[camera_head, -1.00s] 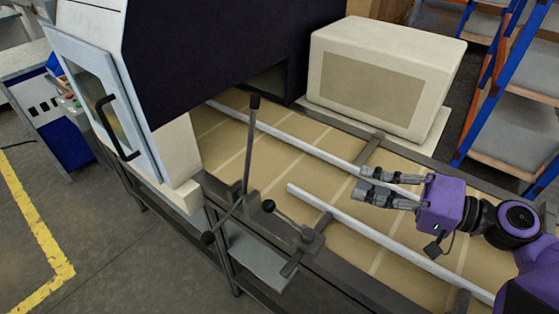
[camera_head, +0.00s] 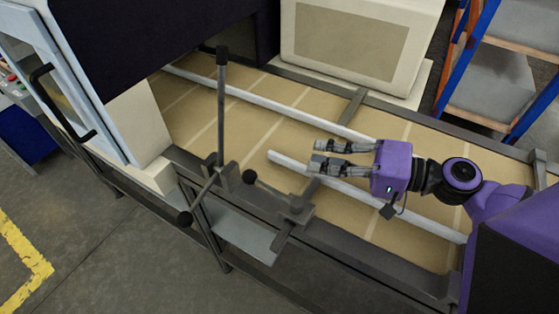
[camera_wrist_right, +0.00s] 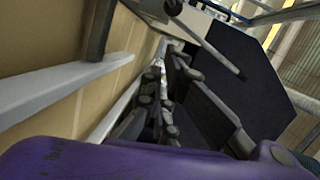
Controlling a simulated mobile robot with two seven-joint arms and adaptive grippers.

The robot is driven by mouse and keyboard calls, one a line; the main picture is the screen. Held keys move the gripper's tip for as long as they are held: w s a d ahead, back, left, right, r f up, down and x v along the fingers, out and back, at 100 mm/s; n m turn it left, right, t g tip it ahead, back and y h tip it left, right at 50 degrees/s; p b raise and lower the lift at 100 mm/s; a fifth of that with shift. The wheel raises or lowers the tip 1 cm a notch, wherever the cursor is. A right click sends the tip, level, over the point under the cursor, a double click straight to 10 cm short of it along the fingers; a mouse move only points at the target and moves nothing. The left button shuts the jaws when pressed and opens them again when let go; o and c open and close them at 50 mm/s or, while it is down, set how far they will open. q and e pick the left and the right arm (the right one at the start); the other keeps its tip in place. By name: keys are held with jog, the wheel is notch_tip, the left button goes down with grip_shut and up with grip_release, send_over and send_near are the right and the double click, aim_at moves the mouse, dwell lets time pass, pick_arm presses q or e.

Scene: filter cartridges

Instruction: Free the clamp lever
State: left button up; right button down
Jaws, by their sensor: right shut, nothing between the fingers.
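A short lever with a black ball knob (camera_head: 249,176) rises from a dark clamp block (camera_head: 294,207) at the bed's near edge; I take it as the clamp lever. It slants up to the left. My right gripper (camera_head: 317,156) is shut and empty above the bed, to the right of and a little beyond the knob, apart from it. Its fingers point left, over the near white rail. The fingers also show in the right wrist view (camera_wrist_right: 160,95). My left gripper is not in view.
A tall black handle (camera_head: 221,110) stands left of the lever, with a second spoke ending in a ball (camera_head: 185,218). The near white rail (camera_head: 360,195) runs along the bed. A cream cabinet (camera_head: 350,45) stands behind. The dark machine housing (camera_head: 150,40) is at upper left.

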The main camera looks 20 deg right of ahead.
aim_at(272, 190)
jog(key=x, duration=0.5)
jog(key=shift+w+a+r+p, duration=0.1)
jog(key=shift+w+a+p, duration=0.15)
jog(key=shift+p, duration=0.1)
jog(key=a, duration=0.3)
jog(key=shift+s+f+p, duration=0.15)
jog(key=shift+f+p, duration=0.15)
jog(key=shift+p, duration=0.1)
jog(key=shift+a+f, duration=0.25)
jog(key=shift+a, duration=0.2)
jog(key=shift+s+a, duration=0.1)
